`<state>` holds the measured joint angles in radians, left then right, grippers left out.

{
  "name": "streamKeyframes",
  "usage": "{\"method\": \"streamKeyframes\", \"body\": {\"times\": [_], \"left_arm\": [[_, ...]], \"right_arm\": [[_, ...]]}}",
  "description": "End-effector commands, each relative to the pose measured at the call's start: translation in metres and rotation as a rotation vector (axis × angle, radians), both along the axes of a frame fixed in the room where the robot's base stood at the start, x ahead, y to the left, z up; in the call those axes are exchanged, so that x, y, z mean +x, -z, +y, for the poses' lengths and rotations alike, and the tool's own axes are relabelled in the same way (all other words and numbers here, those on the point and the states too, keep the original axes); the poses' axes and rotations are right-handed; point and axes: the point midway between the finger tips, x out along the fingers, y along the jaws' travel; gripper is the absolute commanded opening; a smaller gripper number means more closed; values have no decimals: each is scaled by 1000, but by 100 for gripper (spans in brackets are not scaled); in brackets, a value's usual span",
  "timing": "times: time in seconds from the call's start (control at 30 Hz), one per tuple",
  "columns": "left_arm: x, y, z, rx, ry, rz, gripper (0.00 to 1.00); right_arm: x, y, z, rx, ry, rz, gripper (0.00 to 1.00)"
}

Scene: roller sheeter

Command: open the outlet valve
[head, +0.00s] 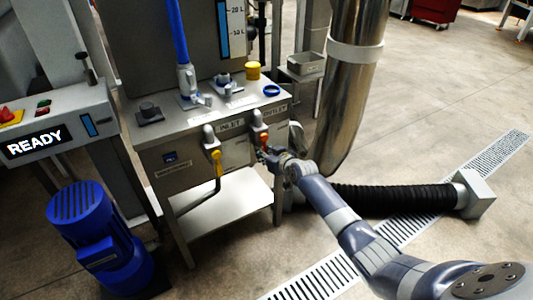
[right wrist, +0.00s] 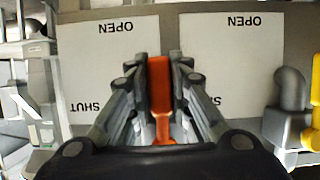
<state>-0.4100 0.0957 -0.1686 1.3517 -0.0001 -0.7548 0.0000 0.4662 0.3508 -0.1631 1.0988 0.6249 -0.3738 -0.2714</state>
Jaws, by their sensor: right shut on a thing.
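The outlet valve's orange-red lever (head: 264,139) is on the front of the steel cabinet, below a label that reads as OUTLET. In the right wrist view the lever (right wrist: 159,85) stands between the two fingers of my right gripper (right wrist: 159,105), which is shut on it. The right gripper (head: 266,154) also shows in the head view at the cabinet's front right. Pale plates marked OPEN and SHUT (right wrist: 108,60) appear upside down behind the fingers. The lever's lower end is partly hidden. My left gripper is not in view.
The inlet valve's yellow lever (head: 217,163) hangs beside the outlet valve, to its left. A steel duct (head: 350,90) stands close on the right, with a black hose (head: 400,199) on the floor. A blue motor (head: 95,235) stands at left. A panel display (head: 34,144) reads READY.

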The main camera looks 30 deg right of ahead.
Motion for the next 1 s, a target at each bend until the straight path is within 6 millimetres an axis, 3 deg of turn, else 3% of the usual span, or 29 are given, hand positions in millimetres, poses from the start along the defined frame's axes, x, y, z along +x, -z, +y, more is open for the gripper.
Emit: {"method": "streamKeyframes", "body": {"times": [0.53,0.57,0.63,1.0], "left_arm": [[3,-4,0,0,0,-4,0],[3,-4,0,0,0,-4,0],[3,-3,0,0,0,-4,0],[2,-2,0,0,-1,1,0]], "right_arm": [[-1,1,3,34,0,4,0],[0,1,3,34,0,4,21],[-1,1,3,34,0,4,36],[-1,0,2,28,0,2,39]]}}
